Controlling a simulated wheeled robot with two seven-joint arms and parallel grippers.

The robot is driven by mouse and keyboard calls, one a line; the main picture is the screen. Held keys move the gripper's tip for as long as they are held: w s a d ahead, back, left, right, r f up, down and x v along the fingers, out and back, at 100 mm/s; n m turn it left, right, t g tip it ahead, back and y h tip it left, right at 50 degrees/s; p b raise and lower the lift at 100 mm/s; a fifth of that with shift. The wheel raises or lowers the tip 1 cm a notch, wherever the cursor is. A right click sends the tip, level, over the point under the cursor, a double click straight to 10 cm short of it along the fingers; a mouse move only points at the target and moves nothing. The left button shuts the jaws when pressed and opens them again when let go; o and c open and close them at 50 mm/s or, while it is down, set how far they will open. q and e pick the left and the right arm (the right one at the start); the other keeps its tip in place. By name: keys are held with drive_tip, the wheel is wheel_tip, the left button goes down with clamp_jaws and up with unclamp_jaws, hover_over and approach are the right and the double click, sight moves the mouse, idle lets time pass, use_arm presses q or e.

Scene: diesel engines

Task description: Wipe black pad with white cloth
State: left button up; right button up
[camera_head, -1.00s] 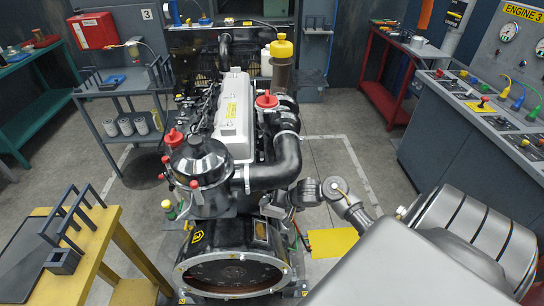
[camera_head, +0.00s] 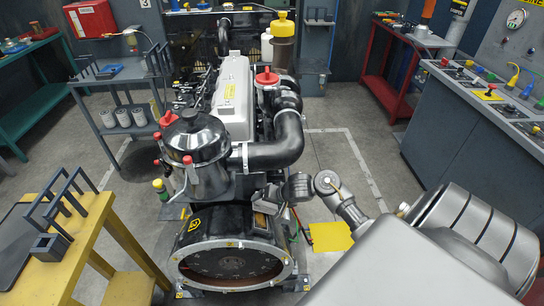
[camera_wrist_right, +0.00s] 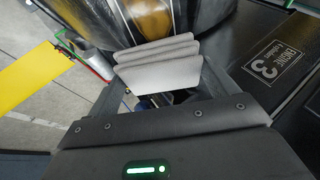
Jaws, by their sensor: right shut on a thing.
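A flat black pad (camera_head: 20,240) lies on the yellow table at the left edge of the head view, partly cut off. A folded off-white cloth (camera_wrist_right: 158,65) with several layers is held between the fingers of my right gripper (camera_wrist_right: 160,82) in the right wrist view. In the head view my right gripper (camera_head: 270,198) is small and partly obscured at the engine's front, just above the black round housing. The cloth is not clear there. In the wrist view the cloth is close to a dark curved housing (camera_wrist_right: 215,15); I cannot tell whether they touch. My left gripper is not in view.
The engine (camera_head: 230,110) fills the middle. A dark bracket rack (camera_head: 60,205) stands on the yellow table (camera_head: 90,235). A yellow sheet (camera_head: 330,237) lies on the floor. A control console (camera_head: 470,130) is at the right, a grey cart (camera_head: 120,100) at the left.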

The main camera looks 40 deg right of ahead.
idle(0.4)
drive_tip(key=shift+w+a+f+b, duration=0.15)
drive_tip(key=shift+a+f+b, duration=0.1)
drive_tip(key=shift+f, duration=0.2)
drive_tip(key=shift+w+a+f+b, duration=0.15)
drive_tip(key=shift+f+b, duration=0.05)
drive_tip(key=shift+f, duration=0.25)
idle(0.4)
drive_tip(key=shift+s+a+r+p, duration=0.15)
drive_tip(key=shift+s+a+p, duration=0.2)
drive_tip(key=shift+s+p, duration=0.2)
drive_tip(key=shift+s+a+p, duration=0.65)
drive_tip(key=shift+s+p, duration=0.05)
drive_tip(key=shift+s, duration=0.15)
drive_tip(key=shift+s+a, duration=0.15)
drive_tip(key=shift+s, duration=0.05)
drive_tip(key=shift+s+a+p, duration=0.5)
drive_tip(key=shift+s+p, duration=0.05)
drive_tip(key=shift+s, duration=0.05)
drive_tip(key=shift+s+a+p, duration=0.35)
drive_tip(key=shift+s+a, duration=0.35)
drive_tip(key=shift+s, duration=0.2)
